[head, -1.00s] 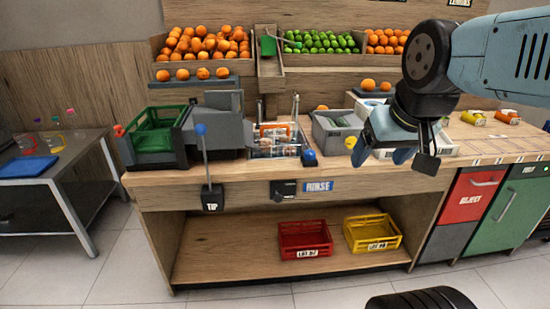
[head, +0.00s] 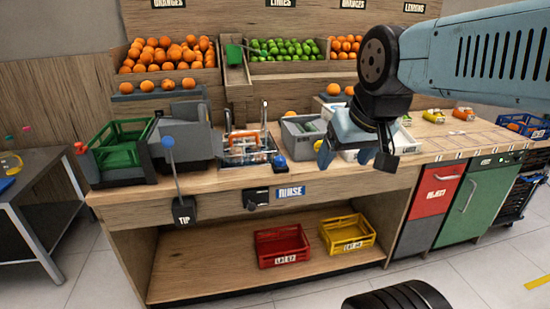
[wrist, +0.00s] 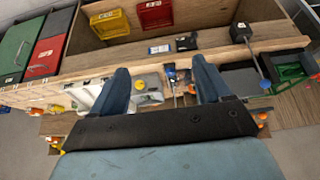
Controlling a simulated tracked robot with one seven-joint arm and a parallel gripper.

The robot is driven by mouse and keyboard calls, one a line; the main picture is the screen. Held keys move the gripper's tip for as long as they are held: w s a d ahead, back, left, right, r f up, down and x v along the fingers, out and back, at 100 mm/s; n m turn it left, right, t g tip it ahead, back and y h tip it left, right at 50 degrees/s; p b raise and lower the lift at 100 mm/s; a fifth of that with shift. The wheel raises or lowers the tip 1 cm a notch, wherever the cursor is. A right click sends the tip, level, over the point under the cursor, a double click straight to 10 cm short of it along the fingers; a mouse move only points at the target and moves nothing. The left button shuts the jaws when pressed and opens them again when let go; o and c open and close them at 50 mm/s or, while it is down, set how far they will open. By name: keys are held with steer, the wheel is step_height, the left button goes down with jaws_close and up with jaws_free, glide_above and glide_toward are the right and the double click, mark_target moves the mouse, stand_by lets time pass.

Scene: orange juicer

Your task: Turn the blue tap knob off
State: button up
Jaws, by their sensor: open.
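The blue tap knob (head: 279,161) sits at the front edge of the wooden counter, beside the sink rack (head: 250,150) and above the RINSE label (head: 290,192). In the wrist view a small blue piece (wrist: 171,70) that looks like this knob shows between the fingers, beyond their tips. My gripper (head: 346,156) is open and empty, over the counter to the right of the knob and apart from it. Its two blue fingers frame the counter front in the wrist view (wrist: 162,72).
A blue-topped lever (head: 168,142) marked TIP stands at the left front. A green crate (head: 118,155) is further left. A grey bin (head: 299,138) stands right of the sink. Red (head: 283,246) and yellow (head: 347,235) crates sit on the lower shelf.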

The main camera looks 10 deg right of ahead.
steer(key=w+r+n+g+y, duration=0.1)
steer(key=w+r+n, duration=0.15)
steer(key=w, duration=0.95)
steer(key=n+g+y, duration=0.1)
steer(key=n+y, duration=0.1)
steer(key=n, duration=0.5)
glide_above(281, 159)
steer(key=s+d, duration=0.3)
steer(key=d, duration=0.1)
step_height(281, 159, down, 17)
steer(key=shift+m, duration=0.25)
steer(key=x, duration=1.3)
steer(key=shift+s+a+f, duration=0.2)
steer(key=shift+s+a, duration=0.05)
steer(key=shift+s, duration=0.15)
steer(key=shift+c, duration=0.2)
